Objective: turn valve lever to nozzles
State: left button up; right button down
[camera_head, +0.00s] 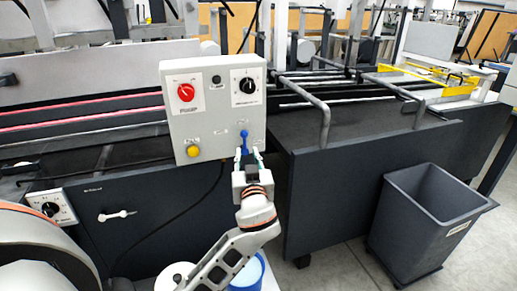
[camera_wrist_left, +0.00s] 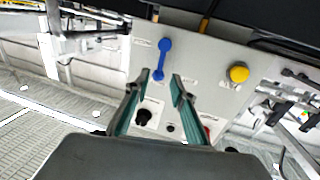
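The blue valve lever (camera_head: 244,143) is on the front of the grey control box (camera_head: 214,82), low and to the right, and points nearly up and down. In the left wrist view the lever (camera_wrist_left: 161,61) stands just beyond the fingertips, with one end between them in the picture. Small labels beside the lever are too small to read. My right gripper is not in view.
The box also carries a red knob (camera_head: 186,92), a black knob (camera_head: 247,85) and a yellow button (camera_head: 193,151). A grey bin (camera_head: 422,222) stands on the floor at right. A blue bucket (camera_head: 247,277) is below my left arm. Metal rails (camera_head: 322,113) rise right of the box.

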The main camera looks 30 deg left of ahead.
aim_at(245, 141)
pick_arm(q)
jog(key=x, duration=0.7)
jog(key=shift+w+a, duration=0.25)
jog(key=shift+a, duration=0.05)
grip_shut()
